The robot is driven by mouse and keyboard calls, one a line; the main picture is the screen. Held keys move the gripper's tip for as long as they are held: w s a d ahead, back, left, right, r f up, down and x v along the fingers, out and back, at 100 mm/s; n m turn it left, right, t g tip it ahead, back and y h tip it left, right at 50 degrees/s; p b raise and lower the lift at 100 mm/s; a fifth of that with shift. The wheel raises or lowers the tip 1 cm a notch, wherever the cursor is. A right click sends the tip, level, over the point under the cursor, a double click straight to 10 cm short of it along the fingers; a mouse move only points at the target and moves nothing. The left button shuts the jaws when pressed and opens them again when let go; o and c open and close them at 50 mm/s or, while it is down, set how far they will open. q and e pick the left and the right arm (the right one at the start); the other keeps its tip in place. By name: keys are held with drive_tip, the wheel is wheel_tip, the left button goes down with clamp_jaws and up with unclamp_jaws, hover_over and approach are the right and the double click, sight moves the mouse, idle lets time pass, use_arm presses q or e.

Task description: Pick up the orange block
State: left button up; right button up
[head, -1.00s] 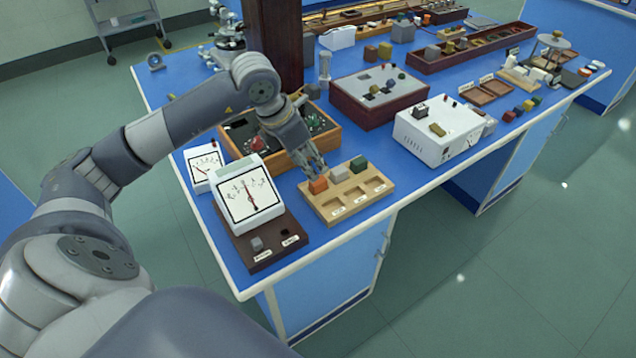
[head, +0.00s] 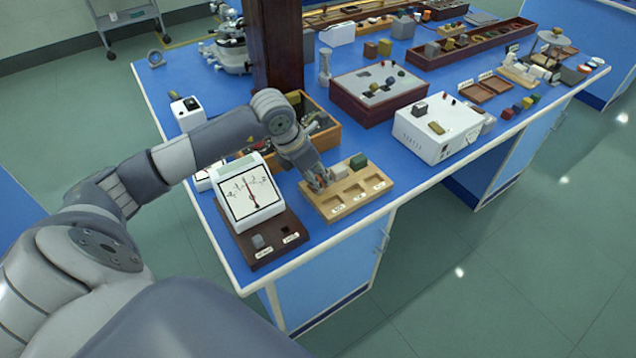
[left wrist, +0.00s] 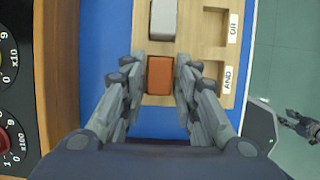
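The orange block (left wrist: 160,75) sits at one end of the light wooden tray (left wrist: 208,90), beside the slot labelled AND. My left gripper (left wrist: 158,82) points down over it, with one finger on each side of the block. The fingers look open, with thin gaps beside the block. In the head view my left gripper (head: 322,186) is at the tray's left end and mostly hides the block. A grey block (left wrist: 163,20) sits beside it, and a dark green block (head: 358,162) further along. A dark gripper-like part, probably my right gripper, shows small at the right edge of the left wrist view (left wrist: 300,122).
A white meter (head: 250,195) on a dark base stands left of the tray. A wooden box of parts (head: 325,135) lies behind my left gripper, near a dark post (head: 277,50). A white instrument (head: 438,130) stands to the right. The bench edge is close in front of the tray.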

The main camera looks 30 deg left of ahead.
use_arm(q)
clamp_jaws()
drive_tip(key=shift+r+p, duration=0.3)
drive_tip(key=shift+r, duration=0.25)
wheel_tip(320, 180, up, 2)
drive_tip(key=shift+w+r+p, duration=0.1)
drive_tip(key=shift+r+p, duration=0.15)
drive_tip(key=shift+p, duration=0.45)
drive_tip(key=s+d+r+b, duration=0.1)
drive_tip(key=s+d+r, duration=0.1)
drive_tip(key=s, duration=0.5)
drive_tip(key=s+d+r+b, duration=0.1)
drive_tip(key=s+d+r, duration=0.1)
drive_tip(key=s+d, duration=0.2)
drive_tip(key=shift+s+d+r+b, duration=0.3)
drive_tip(key=shift+s, duration=1.45)
